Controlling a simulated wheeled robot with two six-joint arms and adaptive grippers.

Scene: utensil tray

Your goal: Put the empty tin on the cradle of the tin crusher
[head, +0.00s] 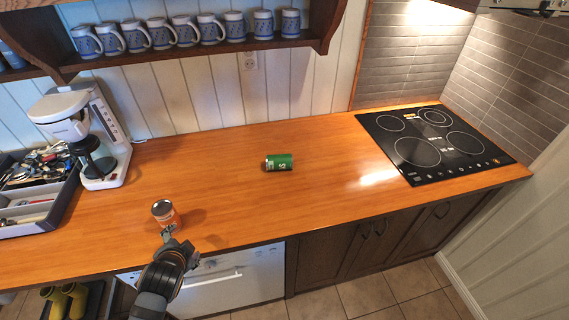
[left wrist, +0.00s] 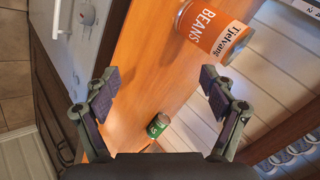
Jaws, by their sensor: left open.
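An orange-labelled beans tin (head: 164,212) stands upright near the counter's front edge on the left. It shows large at the top of the left wrist view (left wrist: 215,32). A green tin (head: 278,162) lies on its side near the middle of the counter. It is small in the left wrist view (left wrist: 158,125). I cannot tell which tin is empty. My left gripper (head: 170,234) is just in front of the orange tin. Its fingers (left wrist: 160,92) are spread with nothing between them. No tin crusher or cradle is recognisable. My right gripper is not in view.
A white coffee maker (head: 82,130) and a grey utensil tray (head: 62,196) stand at the left. A black hob (head: 432,143) is at the right. Mugs line the wall shelf (head: 200,52). The wooden counter (head: 340,185) is clear between the green tin and the hob.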

